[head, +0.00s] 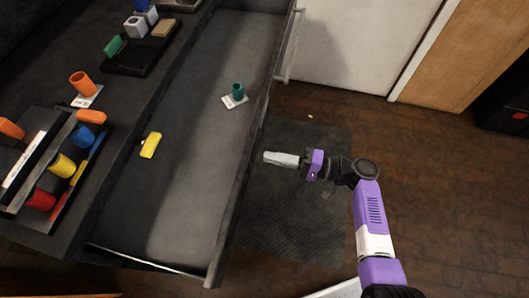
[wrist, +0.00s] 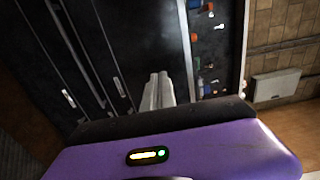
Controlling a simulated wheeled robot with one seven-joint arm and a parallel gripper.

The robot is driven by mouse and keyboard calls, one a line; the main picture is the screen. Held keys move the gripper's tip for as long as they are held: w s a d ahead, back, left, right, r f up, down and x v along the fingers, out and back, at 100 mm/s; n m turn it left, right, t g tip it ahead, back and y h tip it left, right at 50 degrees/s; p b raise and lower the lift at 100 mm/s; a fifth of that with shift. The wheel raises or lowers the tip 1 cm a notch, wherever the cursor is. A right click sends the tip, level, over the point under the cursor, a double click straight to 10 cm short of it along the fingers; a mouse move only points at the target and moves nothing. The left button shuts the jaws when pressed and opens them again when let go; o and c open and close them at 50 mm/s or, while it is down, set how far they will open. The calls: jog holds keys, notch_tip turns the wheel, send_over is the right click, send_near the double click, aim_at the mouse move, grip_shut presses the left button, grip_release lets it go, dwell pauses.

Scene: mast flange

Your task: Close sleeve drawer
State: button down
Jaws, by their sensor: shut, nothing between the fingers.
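The sleeve drawer (head: 190,140) stands pulled out from the dark cabinet in the head view, its long grey floor exposed. Its front panel (head: 240,165) faces right, with a pale bar handle (head: 290,45) toward the far end. A teal sleeve (head: 238,90) on a white card and a yellow sleeve (head: 151,145) are inside. My gripper (head: 268,158) is to the right of the front panel, its pale fingers pointing left toward it. It looks apart from the panel. In the wrist view, the fingers (wrist: 158,82) are together and empty.
The cabinet top holds an orange sleeve (head: 82,84), a rack with blue, yellow and red sleeves (head: 62,165), and a black tray (head: 140,55) with blocks. A dark mat (head: 300,200) lies on the floor right of the drawer. Open wooden floor (head: 440,190) extends further right.

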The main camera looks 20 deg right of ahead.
aim_at(253, 154)
jog(key=shift+x, duration=1.35)
jog(key=shift+w+a, duration=0.1)
jog(key=shift+w+a, duration=0.1)
jog(key=shift+a, duration=0.15)
jog(key=b+x, duration=1.4)
jog(key=x, duration=1.3)
jog(key=shift+w+a+f, duration=0.15)
jog(key=shift+w+a, duration=0.05)
jog(key=shift+a, duration=0.1)
jog(key=shift+w+a+b, duration=0.3)
jog(key=shift+a+b, duration=0.05)
jog(key=shift+a, duration=0.15)
jog(key=shift+w+a+r, duration=0.1)
jog(key=shift+a+r, duration=0.05)
jog(key=shift+r, duration=0.2)
jog(key=shift+a, duration=0.15)
